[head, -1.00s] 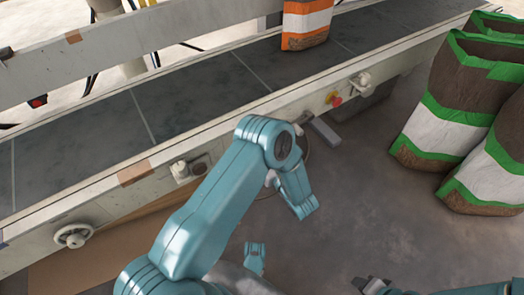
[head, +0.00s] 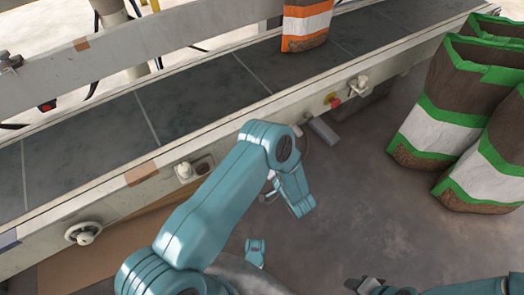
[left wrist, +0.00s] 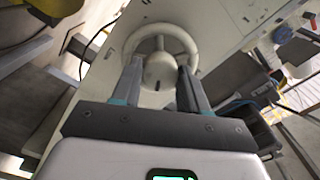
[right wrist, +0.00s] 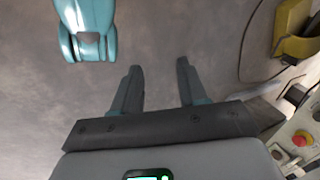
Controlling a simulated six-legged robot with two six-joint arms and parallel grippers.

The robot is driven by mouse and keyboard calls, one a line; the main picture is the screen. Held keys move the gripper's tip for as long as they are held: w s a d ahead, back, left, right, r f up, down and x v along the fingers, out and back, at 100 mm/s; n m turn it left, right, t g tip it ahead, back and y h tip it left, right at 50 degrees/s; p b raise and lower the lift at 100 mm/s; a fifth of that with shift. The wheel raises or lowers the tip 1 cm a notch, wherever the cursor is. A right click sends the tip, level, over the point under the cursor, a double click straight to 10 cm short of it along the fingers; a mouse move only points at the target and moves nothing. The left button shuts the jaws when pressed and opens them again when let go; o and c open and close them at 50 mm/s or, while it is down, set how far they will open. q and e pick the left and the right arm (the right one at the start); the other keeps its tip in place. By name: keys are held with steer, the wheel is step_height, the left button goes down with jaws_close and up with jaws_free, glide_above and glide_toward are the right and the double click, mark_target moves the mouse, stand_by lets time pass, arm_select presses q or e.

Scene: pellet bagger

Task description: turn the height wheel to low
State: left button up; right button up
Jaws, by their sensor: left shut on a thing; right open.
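In the left wrist view a pale hand wheel (left wrist: 162,30) with a round central hub sits on a light panel. My left gripper (left wrist: 159,68) is shut on it, one finger on each side of the hub, the tips reaching the rim. In the head view a similar wheel (head: 84,233) is on the conveyor's side at the far left, with no gripper at it; the left gripper is hidden there behind my arm. No height marking is readable. My right gripper (right wrist: 159,68) is open and empty above the floor; it shows low in the head view (head: 370,285).
A conveyor (head: 195,96) runs across the head view, carrying an orange-and-white bag (head: 306,22). Knobs (head: 358,83) and a red button (head: 335,102) line its near side. Green-edged bags (head: 440,125) stand at the right. The floor between is mostly clear.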

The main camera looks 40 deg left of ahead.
arm_select(q)
steer(key=shift+m+p, duration=0.95)
steer(key=shift+m, duration=8.05)
arm_select(e)
steer(key=shift+s+a+r, duration=0.15)
steer(key=shift+s+r, duration=0.55)
steer(key=shift+r, duration=0.35)
arm_select(q)
steer(key=o, duration=1.1)
steer(key=shift+r, duration=0.1)
steer(key=shift+c, duration=0.2)
steer(key=p+v, duration=0.3)
steer(key=v, duration=1.3)
steer(key=shift+d+p, duration=0.2)
steer(key=shift+p, duration=0.15)
arm_select(e)
steer(key=shift+s+a+r+g, duration=0.2)
steer(key=shift+r, duration=0.65)
steer(key=shift+s+a+r+g, duration=0.15)
steer(key=shift+r+g, duration=0.05)
steer(key=shift+r, duration=0.65)
